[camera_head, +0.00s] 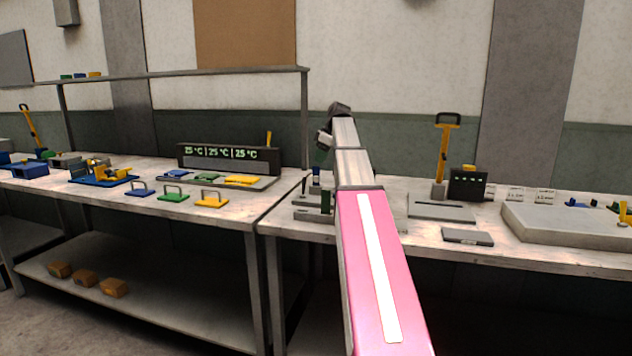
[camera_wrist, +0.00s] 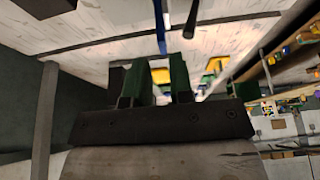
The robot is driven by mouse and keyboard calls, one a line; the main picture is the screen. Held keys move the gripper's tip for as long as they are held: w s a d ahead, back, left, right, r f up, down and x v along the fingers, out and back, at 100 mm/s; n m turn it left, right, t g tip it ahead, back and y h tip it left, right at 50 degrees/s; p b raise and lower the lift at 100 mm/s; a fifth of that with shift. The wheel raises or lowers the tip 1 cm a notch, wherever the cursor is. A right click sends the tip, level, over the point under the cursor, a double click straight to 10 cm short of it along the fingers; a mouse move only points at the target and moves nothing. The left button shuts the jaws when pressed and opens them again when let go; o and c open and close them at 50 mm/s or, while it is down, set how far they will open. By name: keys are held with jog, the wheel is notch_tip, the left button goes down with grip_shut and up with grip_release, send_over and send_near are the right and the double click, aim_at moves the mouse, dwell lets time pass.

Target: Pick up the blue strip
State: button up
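My gripper (camera_wrist: 157,80) is open in the wrist view, its two green-padded fingers apart with a gap between them. A narrow blue strip-like piece (camera_wrist: 160,27) shows beyond the fingertips, roughly in line with the gap. I cannot see anything held. In the head view my gripper end (camera_head: 325,138) is a small dark shape at the arm's tip, above the gap between the benches; its fingers are not clear. A small blue piece (camera_head: 316,177) shows below it beside a dark lever on the right bench's left end.
A dark display unit (camera_head: 229,156) with blue, green and yellow pieces in front stands on the left bench. Handled blue (camera_head: 140,189), green (camera_head: 173,194) and yellow (camera_head: 211,201) dies lie nearer its front edge. A grey slab (camera_head: 570,226) is at right.

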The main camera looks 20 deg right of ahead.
aim_at(315, 174)
jog(key=x, duration=0.7)
jog(key=shift+s+f, duration=0.1)
jog(key=shift+f, duration=0.4)
grip_shut()
